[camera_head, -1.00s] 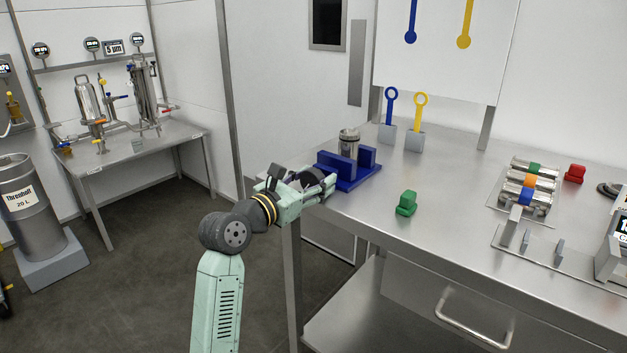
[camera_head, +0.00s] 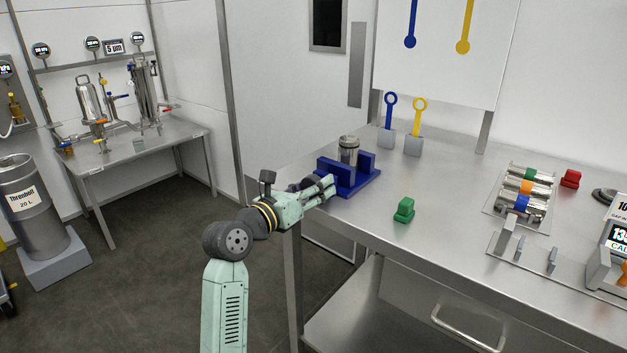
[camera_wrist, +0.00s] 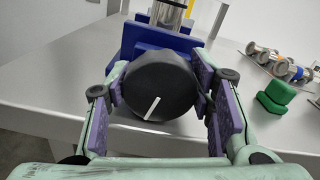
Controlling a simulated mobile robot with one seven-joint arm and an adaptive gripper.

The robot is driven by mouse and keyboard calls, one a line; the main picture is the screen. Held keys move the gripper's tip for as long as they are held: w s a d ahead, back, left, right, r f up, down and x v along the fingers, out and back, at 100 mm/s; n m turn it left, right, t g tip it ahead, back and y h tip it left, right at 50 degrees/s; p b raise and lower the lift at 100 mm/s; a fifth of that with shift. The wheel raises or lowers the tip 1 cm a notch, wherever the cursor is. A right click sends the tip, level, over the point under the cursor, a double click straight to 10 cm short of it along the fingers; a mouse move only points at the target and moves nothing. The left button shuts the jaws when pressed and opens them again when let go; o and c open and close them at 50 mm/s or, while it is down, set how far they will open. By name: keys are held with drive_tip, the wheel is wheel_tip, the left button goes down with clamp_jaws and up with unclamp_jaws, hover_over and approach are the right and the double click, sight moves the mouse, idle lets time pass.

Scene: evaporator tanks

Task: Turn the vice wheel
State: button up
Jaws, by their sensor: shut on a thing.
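The blue vice (camera_head: 343,178) sits at the left end of the steel bench and holds a metal cylinder (camera_head: 348,150) upright between its jaws. In the wrist view the vice wheel (camera_wrist: 160,85) is a dark round knob with a white line on its face, in front of the blue vice body (camera_wrist: 147,40). The line leans up to the right. My gripper (camera_head: 325,186) is at the near side of the vice. In the wrist view its purple-padded fingers (camera_wrist: 163,98) are shut on the wheel, one on each side. In the head view the wheel is mostly hidden by my gripper.
A green block (camera_head: 404,210) stands on the bench right of the vice. Blue (camera_head: 387,137) and yellow (camera_head: 414,145) ring-topped tools stand in grey holders behind. Metal cylinders with coloured bands (camera_head: 525,188) lie at the right. The steel bench (camera_head: 450,235) is clear in the middle.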

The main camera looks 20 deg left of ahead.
drive_tip(key=shift+n+p, duration=0.65)
drive_tip(key=shift+n, duration=0.25)
drive_tip(key=o, duration=1.2)
drive_tip(key=shift+c, duration=0.2)
drive_tip(key=v, duration=1.2)
